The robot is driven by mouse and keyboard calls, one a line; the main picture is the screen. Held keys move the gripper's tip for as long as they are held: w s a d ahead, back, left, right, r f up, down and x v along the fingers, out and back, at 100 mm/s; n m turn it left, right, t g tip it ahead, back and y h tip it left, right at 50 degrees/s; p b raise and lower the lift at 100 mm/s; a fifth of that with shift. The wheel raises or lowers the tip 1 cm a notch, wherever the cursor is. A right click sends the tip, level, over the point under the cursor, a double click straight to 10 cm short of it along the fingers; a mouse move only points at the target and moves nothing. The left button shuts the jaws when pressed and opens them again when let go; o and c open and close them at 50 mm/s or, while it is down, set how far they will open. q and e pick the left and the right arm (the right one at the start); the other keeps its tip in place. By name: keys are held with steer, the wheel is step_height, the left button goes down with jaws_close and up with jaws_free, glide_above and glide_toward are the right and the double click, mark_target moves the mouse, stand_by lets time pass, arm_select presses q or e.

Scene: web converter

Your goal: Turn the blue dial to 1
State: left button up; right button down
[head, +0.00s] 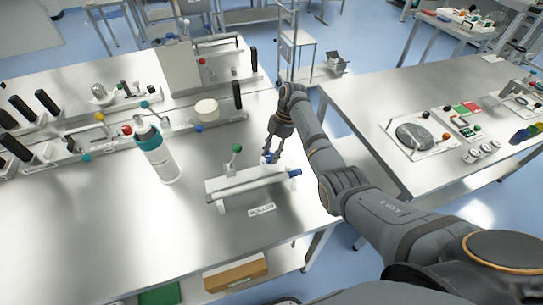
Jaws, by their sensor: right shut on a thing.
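The blue dial (268,158) is a small blue knob at the back of a white fixture (222,186) near the right side of the left metal table. My right gripper (272,154) points down at it from above, with its fingertips closed around the dial. The fingers hide part of the dial, and no number or mark on it can be read. A green-topped lever (236,150) stands on the same fixture, left of the gripper. My left gripper is not in view.
A white bottle with a teal cap (156,150) stands left of the fixture. Rails with black handles and coloured knobs (90,140) run behind it. A label plate (262,209) lies in front. Another metal table (350,95) stands at the right.

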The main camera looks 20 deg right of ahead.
steer(key=shift+n+g+h+b, duration=0.35)
steer(key=shift+n+b, duration=0.25)
steer(key=shift+n, duration=0.5)
steer(key=c, duration=1)
jaws_free()
